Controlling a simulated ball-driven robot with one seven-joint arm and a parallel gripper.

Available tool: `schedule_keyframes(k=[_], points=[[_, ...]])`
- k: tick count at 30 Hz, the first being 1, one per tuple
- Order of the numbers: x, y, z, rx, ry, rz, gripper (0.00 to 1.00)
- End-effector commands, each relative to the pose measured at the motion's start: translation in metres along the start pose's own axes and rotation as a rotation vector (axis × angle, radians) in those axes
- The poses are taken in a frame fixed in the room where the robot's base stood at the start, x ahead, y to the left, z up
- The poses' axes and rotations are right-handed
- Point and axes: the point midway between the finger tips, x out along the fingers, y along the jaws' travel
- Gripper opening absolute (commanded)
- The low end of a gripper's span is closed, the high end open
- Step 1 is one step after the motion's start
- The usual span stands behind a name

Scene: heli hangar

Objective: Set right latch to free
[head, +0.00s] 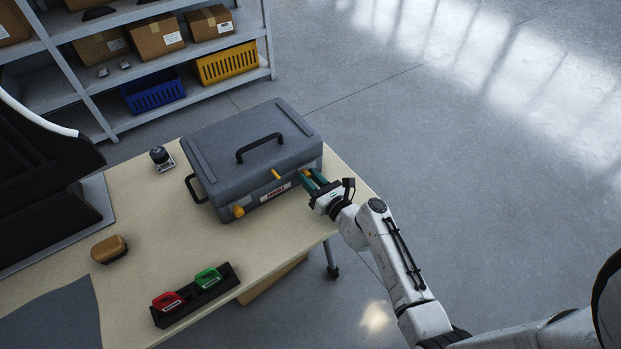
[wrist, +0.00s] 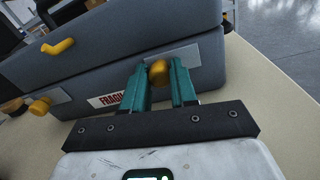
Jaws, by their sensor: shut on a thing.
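The grey case (head: 240,150) lies with its lid closed on the table. Its right latch (wrist: 158,72) is a yellow knob on a light plate low on the front, right of the FRAGILE label. My gripper (wrist: 160,78) has its teal fingers closed around this knob. In the head view my gripper (head: 311,178) reaches the case's right front and partly hides this latch. The left latch (head: 238,211) is a similar yellow knob near the left front corner. A yellow lever (head: 277,174) sits on the lid's front. The knob's exact turn is hard to tell.
A black tray (head: 205,296) holds a red and a green item at the table's front. A brown-yellow brush-like object (head: 108,249) and a small dark device (head: 161,158) stand left of the case. A shelf (head: 120,125) with boxes stands behind. Floor to the right is clear.

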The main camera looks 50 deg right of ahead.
Motion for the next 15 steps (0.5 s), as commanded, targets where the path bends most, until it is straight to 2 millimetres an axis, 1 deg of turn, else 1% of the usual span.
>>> schedule_keyframes(k=[1, 6, 15], points=[[-0.0001, 0.0002, 0.0000, 0.000, 0.000, 0.000, 0.15], [-0.0001, 0.0002, 0.0000, 0.000, 0.000, 0.001, 0.00], [-0.0001, 0.0002, 0.0000, 0.000, 0.000, 0.001, 0.00]])
